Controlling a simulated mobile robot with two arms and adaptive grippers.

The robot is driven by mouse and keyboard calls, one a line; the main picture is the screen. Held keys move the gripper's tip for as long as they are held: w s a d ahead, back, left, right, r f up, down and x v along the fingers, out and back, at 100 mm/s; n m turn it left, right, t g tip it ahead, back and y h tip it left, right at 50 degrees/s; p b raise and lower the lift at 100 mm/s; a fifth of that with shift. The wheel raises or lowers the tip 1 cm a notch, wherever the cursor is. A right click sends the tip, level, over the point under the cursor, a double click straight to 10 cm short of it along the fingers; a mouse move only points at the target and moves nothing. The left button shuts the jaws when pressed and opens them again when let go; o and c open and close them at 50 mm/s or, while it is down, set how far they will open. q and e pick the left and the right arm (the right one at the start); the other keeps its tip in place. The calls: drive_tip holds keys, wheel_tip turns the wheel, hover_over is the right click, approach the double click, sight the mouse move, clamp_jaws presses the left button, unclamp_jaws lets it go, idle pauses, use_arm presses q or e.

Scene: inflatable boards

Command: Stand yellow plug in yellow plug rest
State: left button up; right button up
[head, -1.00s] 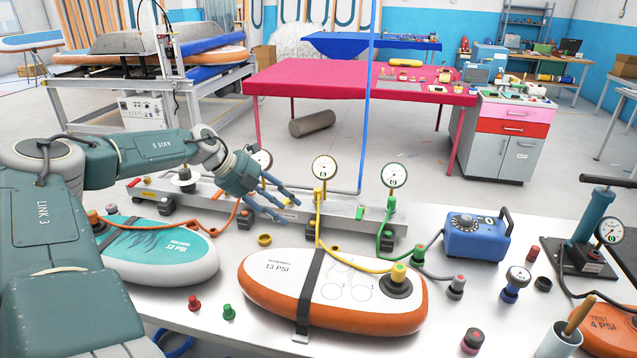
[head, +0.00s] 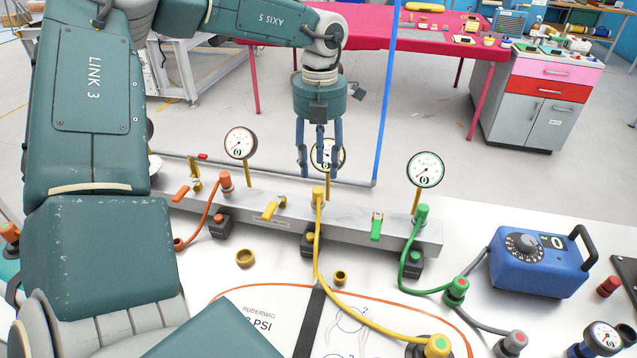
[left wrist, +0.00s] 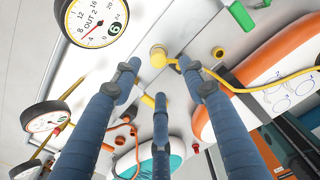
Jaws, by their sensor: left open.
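The yellow plug (head: 318,193) stands upright on the grey manifold rail (head: 365,226), with the yellow hose (head: 317,255) running from it to the board's valve. It also shows in the left wrist view (left wrist: 158,54), ahead of the fingers. The dark block with a yellow top (head: 310,240), in front of the rail below the plug, looks like the yellow plug rest. My left gripper (head: 320,168) points down above the plug, its three fingers spread and empty (left wrist: 158,78). I see no clear contact with the plug. My right gripper is out of view.
A gauge (head: 241,143) and a green-rimmed gauge (head: 425,169) rise beside my gripper; another stands behind the fingers. Orange plug (head: 225,180) and green plug (head: 422,213) flank the yellow one. A blue box (head: 540,264) stands right. Yellow rings lie on the table.

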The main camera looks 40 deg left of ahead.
sight(318, 189)
use_arm(q)
drive_tip(key=f+b, duration=0.1)
drive_tip(key=f, duration=0.2)
drive_tip(key=shift+s+f, duration=0.1)
drive_tip(key=shift+s, duration=0.1)
drive_tip(key=shift+w+f, duration=0.2)
drive_tip(key=shift+f, duration=0.45)
drive_tip(key=f+b, duration=0.1)
drive_tip(key=f, duration=0.3)
drive_tip(key=shift+s+a+f+b, duration=0.15)
drive_tip(key=shift+a+b, duration=0.05)
drive_tip(key=shift+b, duration=0.15)
drive_tip(key=shift+f, duration=0.1)
drive_tip(key=c, duration=0.9)
clamp_jaws()
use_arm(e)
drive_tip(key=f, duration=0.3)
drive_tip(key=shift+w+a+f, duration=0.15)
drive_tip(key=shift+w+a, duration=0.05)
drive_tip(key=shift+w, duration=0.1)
